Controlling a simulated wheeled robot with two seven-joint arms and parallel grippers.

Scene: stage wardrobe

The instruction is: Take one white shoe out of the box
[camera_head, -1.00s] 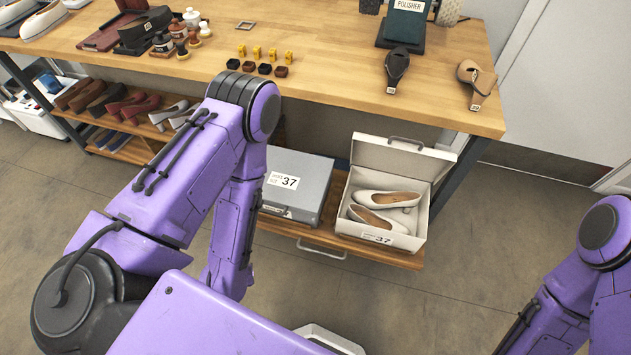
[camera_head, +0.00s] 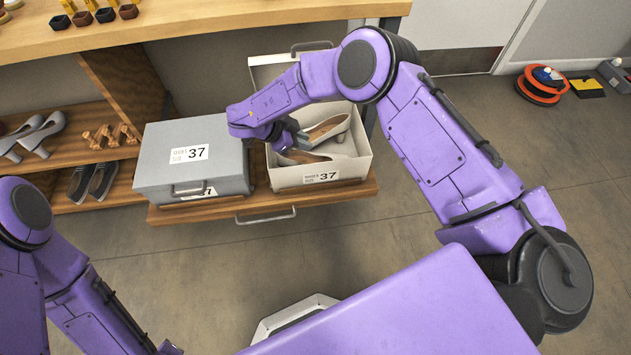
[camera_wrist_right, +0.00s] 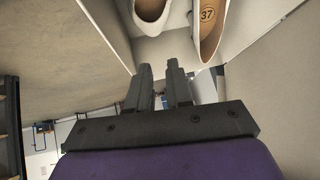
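The open white box (camera_head: 320,178) labelled 37 holds two white shoes. One shoe (camera_head: 328,130) lies at the back right of the box and the other (camera_head: 304,157) lies nearer the front, partly hidden by my right gripper. My right gripper (camera_head: 290,138) is over the left part of the box. In the right wrist view my right gripper (camera_wrist_right: 160,68) has its fingers apart with nothing between them. One shoe (camera_wrist_right: 150,10) lies beyond the fingertips, and the other shoe (camera_wrist_right: 209,35), marked 37 inside, lies to their right. My left gripper is out of view.
A closed grey box (camera_head: 190,160) labelled 37 stands left of the white box on the pulled-out wooden shelf (camera_head: 225,208). The tabletop (camera_head: 200,25) overhangs behind. The white box's raised lid (camera_head: 268,70) stands at the back. The floor in front is clear.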

